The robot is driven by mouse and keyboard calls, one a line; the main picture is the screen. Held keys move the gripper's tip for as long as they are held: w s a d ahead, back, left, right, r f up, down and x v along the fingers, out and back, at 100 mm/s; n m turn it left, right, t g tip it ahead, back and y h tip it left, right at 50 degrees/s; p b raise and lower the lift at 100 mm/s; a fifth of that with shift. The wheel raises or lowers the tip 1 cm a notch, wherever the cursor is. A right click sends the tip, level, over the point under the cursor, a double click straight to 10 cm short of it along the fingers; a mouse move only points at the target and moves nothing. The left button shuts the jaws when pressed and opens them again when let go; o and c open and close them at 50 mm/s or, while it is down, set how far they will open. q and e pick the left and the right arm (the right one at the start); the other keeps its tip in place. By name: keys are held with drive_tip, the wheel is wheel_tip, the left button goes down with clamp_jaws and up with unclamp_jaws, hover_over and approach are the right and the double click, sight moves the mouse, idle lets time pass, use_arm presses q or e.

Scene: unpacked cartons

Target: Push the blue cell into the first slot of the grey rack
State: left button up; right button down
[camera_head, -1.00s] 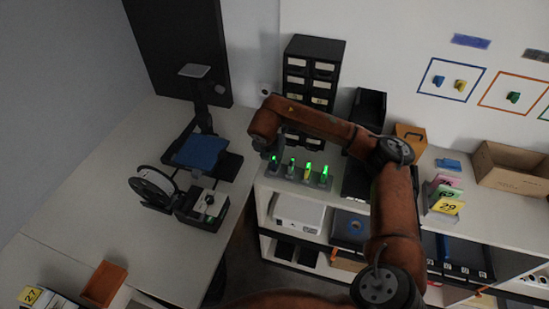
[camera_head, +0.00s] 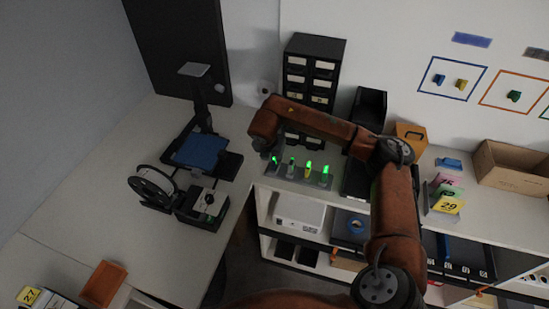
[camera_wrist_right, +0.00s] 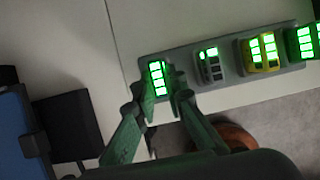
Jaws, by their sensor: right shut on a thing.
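The grey rack (camera_head: 298,179) lies along the left end of the shelf top and also shows in the wrist view (camera_wrist_right: 215,84). The cell at its left end (camera_wrist_right: 157,79), taken as the blue cell, has lit green bars facing up. Its body colour is mostly hidden by the fingers. It stands at the rack's end slot; how deep it sits I cannot tell. My right gripper (camera_wrist_right: 161,97) is shut on this cell, one finger on each side. In the head view the gripper is small and dark below the wrist. My left gripper is not in view.
A grey cell (camera_wrist_right: 210,66), a yellow cell (camera_wrist_right: 262,53) and a green cell (camera_wrist_right: 305,42) stand along the rack to the right. A black drawer cabinet (camera_head: 312,70) stands behind.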

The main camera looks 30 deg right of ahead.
drive_tip(key=shift+f, duration=0.25)
drive_tip(key=c, duration=1.9)
unclamp_jaws()
drive_tip(key=v, duration=1.2)
